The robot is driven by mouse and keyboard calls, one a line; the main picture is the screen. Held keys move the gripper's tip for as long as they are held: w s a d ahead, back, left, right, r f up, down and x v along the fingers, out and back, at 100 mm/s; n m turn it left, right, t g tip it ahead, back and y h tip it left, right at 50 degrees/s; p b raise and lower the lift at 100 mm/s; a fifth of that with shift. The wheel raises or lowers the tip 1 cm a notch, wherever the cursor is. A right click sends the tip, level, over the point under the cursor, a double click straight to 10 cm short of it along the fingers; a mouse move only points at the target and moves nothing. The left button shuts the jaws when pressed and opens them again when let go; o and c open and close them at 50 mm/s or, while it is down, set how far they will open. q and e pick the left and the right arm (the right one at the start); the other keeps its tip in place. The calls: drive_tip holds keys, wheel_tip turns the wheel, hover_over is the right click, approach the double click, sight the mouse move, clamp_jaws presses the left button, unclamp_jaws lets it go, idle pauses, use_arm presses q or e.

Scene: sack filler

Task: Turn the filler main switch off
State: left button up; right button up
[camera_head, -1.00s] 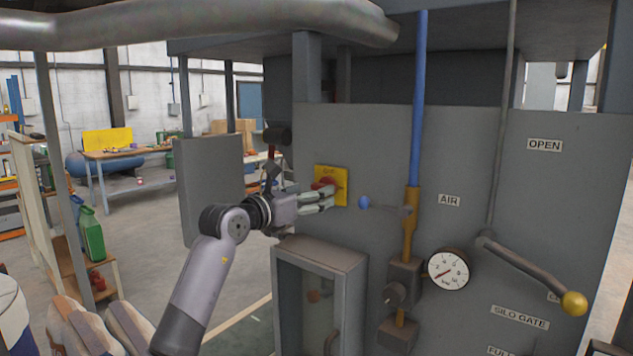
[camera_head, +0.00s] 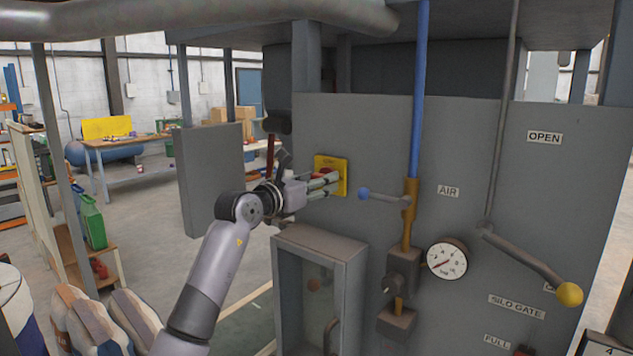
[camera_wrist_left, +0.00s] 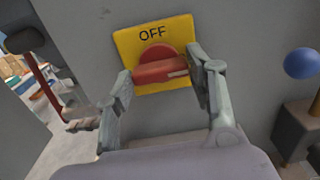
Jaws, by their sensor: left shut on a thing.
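The main switch is a red handle on a round red base (camera_wrist_left: 160,68), set on a yellow plate (camera_wrist_left: 125,45) marked OFF at its top. The plate also shows on the grey panel in the head view (camera_head: 341,163). My left gripper (camera_head: 333,182) is at the switch, its two fingers at the two ends of the red handle in the left wrist view (camera_wrist_left: 163,85). It is shut on the handle. The handle lies nearly level across the wrist picture, with its right end slightly higher. In the head view the fingers partly hide the handle. My right gripper is not in view.
A blue-knobbed lever (camera_head: 385,197) sticks out just right of the switch. Below are a glass-fronted box (camera_head: 352,262) and a pressure gauge (camera_head: 447,259). A yellow-knobbed lever (camera_head: 540,265) is further right. A grey open panel (camera_head: 212,180) stands left of my gripper.

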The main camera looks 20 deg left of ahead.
use_arm(q)
drive_tip(key=c, duration=0.4)
drive_tip(key=shift+c, duration=0.4)
drive_tip(key=shift+n, duration=0.4)
drive_tip(key=shift+n+p, duration=6.35)
drive_tip(key=shift+n, duration=2.15)
